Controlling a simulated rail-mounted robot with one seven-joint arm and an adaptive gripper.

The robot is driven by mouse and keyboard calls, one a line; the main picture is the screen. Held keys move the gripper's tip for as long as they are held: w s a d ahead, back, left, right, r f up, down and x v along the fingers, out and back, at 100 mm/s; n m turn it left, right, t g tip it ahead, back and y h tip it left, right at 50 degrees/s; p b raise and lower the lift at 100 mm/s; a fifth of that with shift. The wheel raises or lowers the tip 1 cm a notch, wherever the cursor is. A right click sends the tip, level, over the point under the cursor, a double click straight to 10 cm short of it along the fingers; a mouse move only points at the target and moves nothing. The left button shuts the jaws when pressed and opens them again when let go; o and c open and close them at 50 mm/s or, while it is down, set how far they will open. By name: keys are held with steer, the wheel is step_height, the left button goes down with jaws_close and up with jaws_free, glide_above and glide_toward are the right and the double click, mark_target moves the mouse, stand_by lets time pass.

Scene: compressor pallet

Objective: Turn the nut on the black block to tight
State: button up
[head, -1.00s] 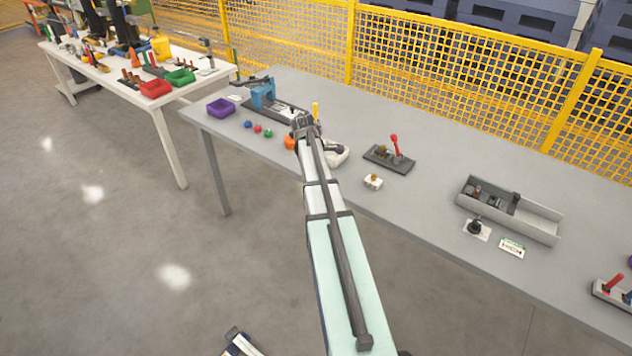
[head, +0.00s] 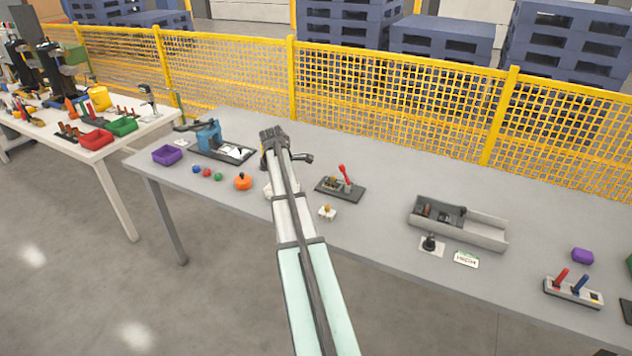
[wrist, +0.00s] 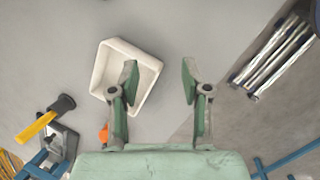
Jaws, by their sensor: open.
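My gripper (head: 273,135) is over the back part of the grey table, right of the blue clamp. In the wrist view it is open (wrist: 160,80), with nothing between its two green-grey fingers. A white tray (wrist: 148,62) lies below and partly behind the fingers. I cannot surely pick out the black block or its nut. A dark base (head: 352,193) with brass-coloured parts and a red lever stands right of my gripper. A grey box (head: 485,235) farther right holds dark parts, too small to tell apart.
The blue clamp (head: 208,135), purple bin (head: 167,155) and orange knob-like piece (head: 243,182) are left of my arm. The wrist view shows a yellow-handled, black-headed piece (wrist: 62,104) at left. A yellow mesh fence (head: 400,95) runs behind the table.

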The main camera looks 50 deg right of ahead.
steer(key=w+d+r+n+g, duration=0.1)
steer(key=w+d+r+g, duration=0.1)
steer(key=d+r, duration=1.15)
steer(key=n+p, duration=0.1)
steer(key=p, duration=0.4)
glide_toward(333, 177)
steer(key=x, duration=0.8)
steer(key=shift+w+d+f, duration=0.1)
steer(key=shift+f, duration=0.15)
jaws_close()
